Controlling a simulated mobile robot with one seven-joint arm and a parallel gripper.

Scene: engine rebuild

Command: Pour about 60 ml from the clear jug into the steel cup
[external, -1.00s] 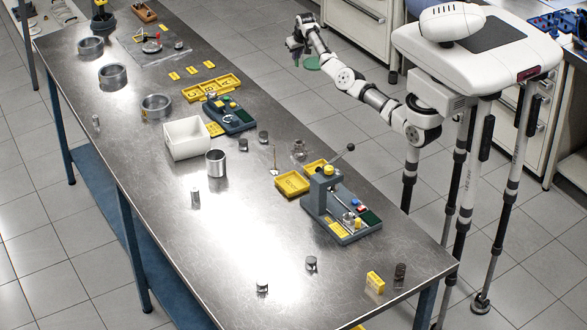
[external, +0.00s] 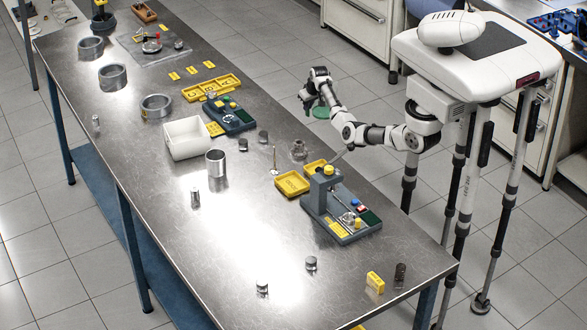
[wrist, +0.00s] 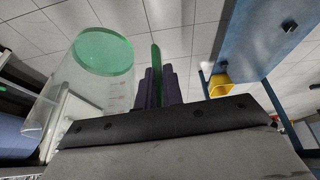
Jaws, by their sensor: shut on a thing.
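My gripper (wrist: 157,90) is shut on the green handle of the clear jug (wrist: 88,95). In the wrist view the jug has a see-through wall with faint marks and a round green area at one end. In the external view the gripper (external: 308,101) and the jug's green part (external: 320,112) are beyond the table's right edge, over the floor. The jug's clear wall is hard to see there, and I cannot tell its exact tilt. The steel cup (external: 215,163) stands upright on the table, left of and apart from the gripper.
The steel table (external: 150,210) also holds a white bin (external: 187,138) beside the cup, yellow trays (external: 292,183), a grey press-like fixture (external: 328,195), a thin upright rod (external: 274,160) and several metal rings. The table's near-left surface is mostly clear.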

